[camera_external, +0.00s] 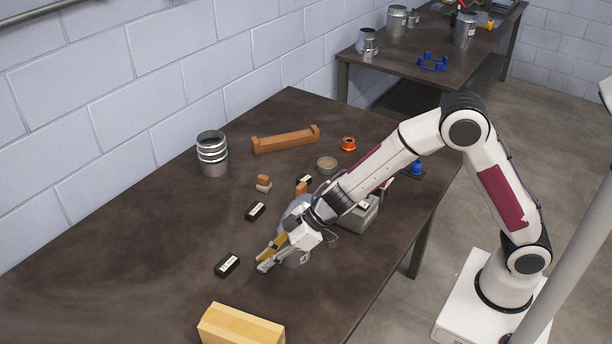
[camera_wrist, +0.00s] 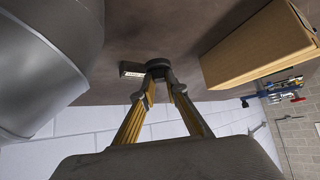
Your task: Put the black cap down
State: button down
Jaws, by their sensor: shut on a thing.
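My gripper (camera_wrist: 158,82) is shut on the black cap (camera_wrist: 158,63), a small dark round piece held at the fingertips in the wrist view. In the outside view my gripper (camera_external: 266,259) is over the front part of the dark table, its fingers pointing left. The cap cannot be made out there. A black block with a white label (camera_wrist: 132,70) shows beside the cap in the wrist view. Whether the cap touches the table cannot be told.
A grey metal duct (camera_wrist: 45,60) is close to my gripper, partly hidden by my arm in the outside view. A cardboard box (camera_external: 240,326) is at the front edge. Black labelled blocks (camera_external: 227,265) (camera_external: 255,211) lie nearby. The table's left part is clear.

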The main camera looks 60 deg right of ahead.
jog(key=shift+f, duration=0.9)
jog(key=shift+f, duration=0.15)
jog(key=shift+f, duration=1.95)
jog(key=shift+f, duration=0.15)
jog(key=c, duration=2)
grip_release()
jog(key=shift+s+d+r, duration=0.1)
jog(key=shift+d+r, duration=0.05)
jog(key=shift+r, duration=0.2)
jog(key=shift+v, duration=5.75)
